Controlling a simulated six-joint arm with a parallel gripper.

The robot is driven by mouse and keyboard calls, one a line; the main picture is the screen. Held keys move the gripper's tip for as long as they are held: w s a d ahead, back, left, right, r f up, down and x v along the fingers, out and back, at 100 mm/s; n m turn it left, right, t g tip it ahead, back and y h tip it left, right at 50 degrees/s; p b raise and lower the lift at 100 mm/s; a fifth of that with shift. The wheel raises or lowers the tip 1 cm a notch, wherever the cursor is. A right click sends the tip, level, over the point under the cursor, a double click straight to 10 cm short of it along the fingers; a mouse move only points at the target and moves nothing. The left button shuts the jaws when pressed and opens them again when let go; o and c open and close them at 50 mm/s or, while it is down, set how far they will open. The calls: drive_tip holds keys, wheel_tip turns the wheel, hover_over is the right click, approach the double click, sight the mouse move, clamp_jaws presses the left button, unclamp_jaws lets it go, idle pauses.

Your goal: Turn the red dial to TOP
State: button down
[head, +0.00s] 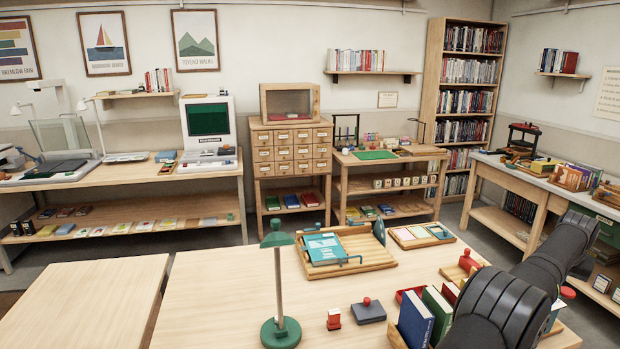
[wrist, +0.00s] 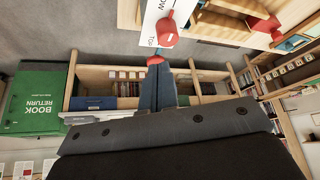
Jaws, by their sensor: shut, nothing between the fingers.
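The red dial (wrist: 167,31) shows at the top of the wrist view, on a white plate (wrist: 153,13) with lettering that reads in part "LOW" and "TO". I cannot read where the dial points. My gripper (wrist: 157,62) is shut and empty, its fingers pointing up the picture with reddish tips just below the dial and the plate's edge. I cannot tell whether the tips touch the dial. In the head view my dark arm reaches in from the lower right and hides my fingers. A small red part (head: 567,292) shows beside the arm there; I cannot tell what it is.
A wooden block with a red knob (head: 467,262) stands near the arm. Upright books (head: 415,322), a dark stamp pad (head: 368,312) and a green lamp (head: 280,330) share the front table. In the wrist view a green book return bin (wrist: 38,100) stands at left.

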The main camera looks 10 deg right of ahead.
drive_tip(key=shift+w+f, duration=0.1)
drive_tip(key=shift+f, duration=3.4)
drive_tip(key=shift+w+d, duration=0.1)
drive_tip(key=shift+w, duration=0.1)
drive_tip(key=shift+w+a, duration=0.3)
drive_tip(key=shift+w+a, duration=0.15)
drive_tip(key=shift+w, duration=0.15)
drive_tip(key=shift+w+a, duration=0.15)
drive_tip(key=shift+w, duration=0.25)
drive_tip(key=shift+a, duration=0.1)
